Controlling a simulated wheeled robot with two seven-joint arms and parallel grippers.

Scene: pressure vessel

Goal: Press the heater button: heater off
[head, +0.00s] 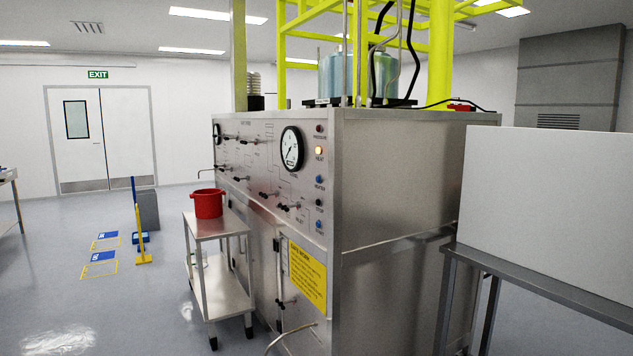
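The steel control cabinet (375,200) stands in the middle of the head view, its panel facing left and seen at a slant. A column of lamps and buttons runs down the panel's near edge. A blue button (319,179) seems to be labelled heater, though the lettering is small. Above it an amber lamp (319,150), apparently labelled heat, is lit. A dark red lamp or button (319,128) is at the top. A black button (318,202) and another blue button (318,225) are below. Neither of my grippers is in view.
A steel trolley (217,232) with a red bucket (207,203) stands close against the panel's left part. A large pressure gauge (292,148) is left of the buttons. A table with a pale box (550,215) is at right. The floor at left is mostly open.

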